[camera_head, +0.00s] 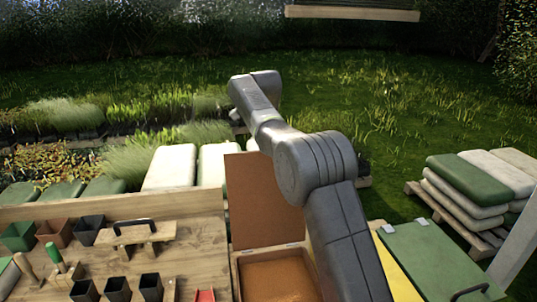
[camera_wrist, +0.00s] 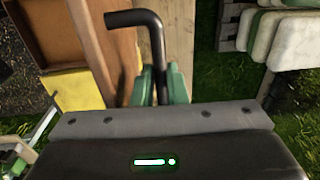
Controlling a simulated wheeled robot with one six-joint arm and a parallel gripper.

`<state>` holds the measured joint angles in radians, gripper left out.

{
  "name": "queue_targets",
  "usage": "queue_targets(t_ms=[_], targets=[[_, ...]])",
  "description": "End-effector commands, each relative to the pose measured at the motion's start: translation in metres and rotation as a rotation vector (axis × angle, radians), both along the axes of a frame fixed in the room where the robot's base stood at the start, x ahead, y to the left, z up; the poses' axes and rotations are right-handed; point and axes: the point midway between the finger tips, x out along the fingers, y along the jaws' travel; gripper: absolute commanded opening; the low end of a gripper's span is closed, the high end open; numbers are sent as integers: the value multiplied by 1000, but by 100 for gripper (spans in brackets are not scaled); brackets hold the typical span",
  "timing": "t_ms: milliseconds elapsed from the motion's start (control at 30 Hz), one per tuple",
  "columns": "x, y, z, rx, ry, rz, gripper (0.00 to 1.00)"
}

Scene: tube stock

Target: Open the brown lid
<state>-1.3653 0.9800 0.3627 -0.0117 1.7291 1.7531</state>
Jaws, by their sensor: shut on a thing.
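The brown lid (camera_head: 262,205) stands about upright at the back of a wooden box (camera_head: 236,275), whose orange-brown inside is exposed. In the wrist view the lid (camera_wrist: 122,60) shows nearly edge-on, with the box's interior (camera_wrist: 45,30) beyond it at upper left. A bent black bar handle (camera_wrist: 150,30) runs from the lid's outer face towards my gripper (camera_wrist: 163,82). The green fingers are shut on this handle. In the head view my arm reaches over from the lower right, and the fingers and handle are hidden behind the lid.
A green lid (camera_head: 430,255) with a black handle lies flat to the right, beside a yellow strip (camera_head: 397,275). The wooden bench (camera_head: 190,255) at left holds pots, hand tools and a black-handled wooden piece (camera_head: 135,235). Bags (camera_head: 475,185) are stacked on a pallet at right.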

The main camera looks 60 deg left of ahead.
Motion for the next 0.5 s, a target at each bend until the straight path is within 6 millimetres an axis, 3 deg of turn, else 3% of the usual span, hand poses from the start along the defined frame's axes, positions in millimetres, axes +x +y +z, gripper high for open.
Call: queue_targets(t_ms=[33,500], targets=[[1,1,-10,-17,5,-2,0],[2,6,-12,-20,6,-1,0]])
